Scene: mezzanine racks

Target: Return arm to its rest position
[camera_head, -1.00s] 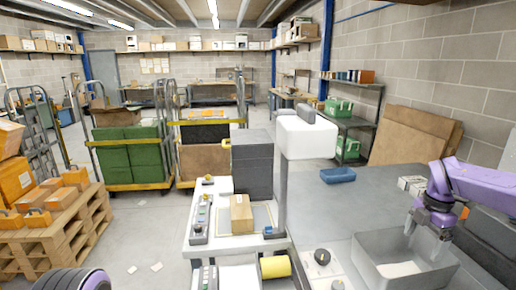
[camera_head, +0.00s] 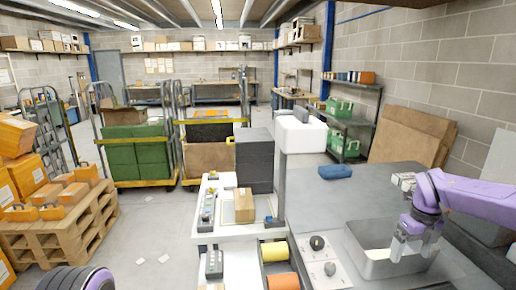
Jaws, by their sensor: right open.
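My right arm is purple and comes in from the right edge. Its gripper (camera_head: 414,247) points down over a grey open bin (camera_head: 372,262) on the grey table. The fingers are apart, with nothing seen between them. Some white stuff shows inside the bin, partly hidden by the gripper. My left gripper is not in view; only a dark and purple rounded part of my body shows at the bottom left.
A blue object (camera_head: 335,171) and a small white box (camera_head: 403,181) lie on the grey table (camera_head: 310,205). A white side bench (camera_head: 211,227) holds a cardboard box (camera_head: 244,205). A wooden pallet (camera_head: 85,228) stands left. Floor between pallet and bench is mostly clear.

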